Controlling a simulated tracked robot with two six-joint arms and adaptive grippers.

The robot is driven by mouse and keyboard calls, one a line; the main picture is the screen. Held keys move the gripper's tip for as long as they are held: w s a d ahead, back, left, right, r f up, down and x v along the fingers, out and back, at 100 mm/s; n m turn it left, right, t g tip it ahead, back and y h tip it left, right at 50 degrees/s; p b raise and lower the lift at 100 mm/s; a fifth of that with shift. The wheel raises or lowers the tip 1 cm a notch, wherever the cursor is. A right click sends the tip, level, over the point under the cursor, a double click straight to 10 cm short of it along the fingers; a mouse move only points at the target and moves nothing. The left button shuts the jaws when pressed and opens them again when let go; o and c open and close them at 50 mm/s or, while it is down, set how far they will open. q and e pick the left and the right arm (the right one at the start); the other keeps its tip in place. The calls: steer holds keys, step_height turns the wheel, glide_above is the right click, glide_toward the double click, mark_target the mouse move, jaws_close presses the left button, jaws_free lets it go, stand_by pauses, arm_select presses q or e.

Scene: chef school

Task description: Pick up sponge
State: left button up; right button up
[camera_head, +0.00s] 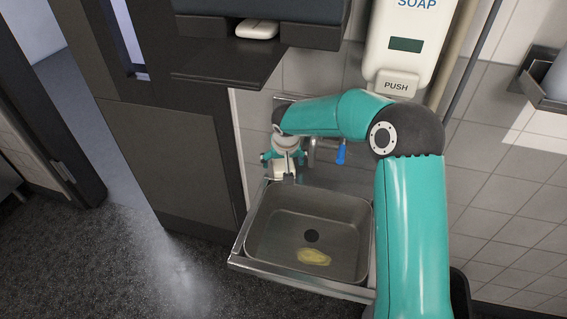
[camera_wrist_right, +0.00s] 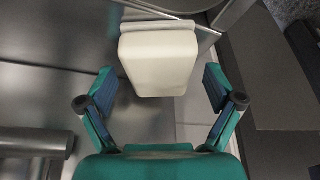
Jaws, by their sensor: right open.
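A yellowish oval piece that looks like a sponge (camera_head: 313,256) lies flat on the bottom of the metal sink (camera_head: 362,245), near its front and just below the dark drain. My right gripper (camera_head: 284,160) is over the sink's back left corner, apart from the yellow piece. In the right wrist view, my right gripper (camera_wrist_right: 158,84) is open, with a cream-white block (camera_wrist_right: 158,50) ahead between its fingers. I cannot tell whether the fingers touch this block. The yellow piece cannot be made out in the wrist view. My left gripper is not in view.
A blue-handled tap (camera_head: 341,152) is on the wall right of my right gripper. A soap dispenser (camera_head: 408,45) hangs above. A dark cabinet (camera_head: 185,165) stands left of the sink. A dark shelf (camera_head: 225,65) juts out above. The sink bowl is otherwise clear.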

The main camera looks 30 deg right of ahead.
mark_target(282, 162)
steer(key=shift+f, duration=0.25)
steer(key=shift+w, duration=0.1)
steer(key=c, duration=1.2)
steer(key=shift+c, duration=0.2)
steer(key=shift+r, duration=0.15)
steer(key=shift+a+r+b, duration=0.1)
steer(key=shift+r+b, duration=0.05)
steer(key=shift+b, duration=0.2)
steer(key=shift+r, duration=0.35)
step_height(282, 162, up, 6)
steer(key=shift+r+b, duration=0.1)
steer(key=shift+b, duration=0.2)
steer(key=s+a+b, duration=0.5)
steer(key=s+a, duration=0.8)
steer(key=a, duration=0.2)
steer(key=shift+f+b, duration=0.2)
steer(key=shift+b, duration=0.2)
